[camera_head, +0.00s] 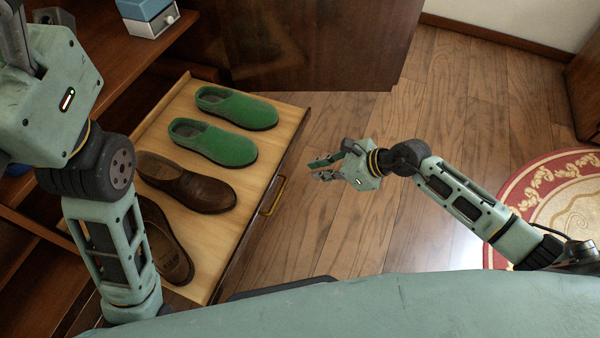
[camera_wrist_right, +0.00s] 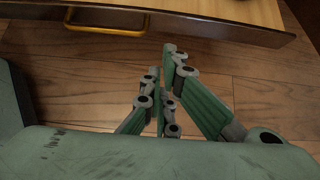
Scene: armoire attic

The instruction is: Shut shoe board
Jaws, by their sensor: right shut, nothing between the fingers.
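The shoe board (camera_head: 256,155) is a light wooden pull-out board that sticks out from the armoire. A pair of green shoes (camera_head: 236,108) and a pair of brown shoes (camera_head: 186,182) lie on it. Its brass handle (camera_head: 273,196) is on the front edge; the handle also shows at the top of the right wrist view (camera_wrist_right: 105,29). My right gripper (camera_head: 318,168) is shut and empty, to the right of the board's front and apart from the handle.
The armoire (camera_head: 315,45) stands behind the board, with a blue and white box (camera_head: 148,18) on a shelf. A red patterned round rug (camera_head: 560,195) lies at the right. The wooden floor (camera_head: 455,110) between board and rug is clear apart from my right arm.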

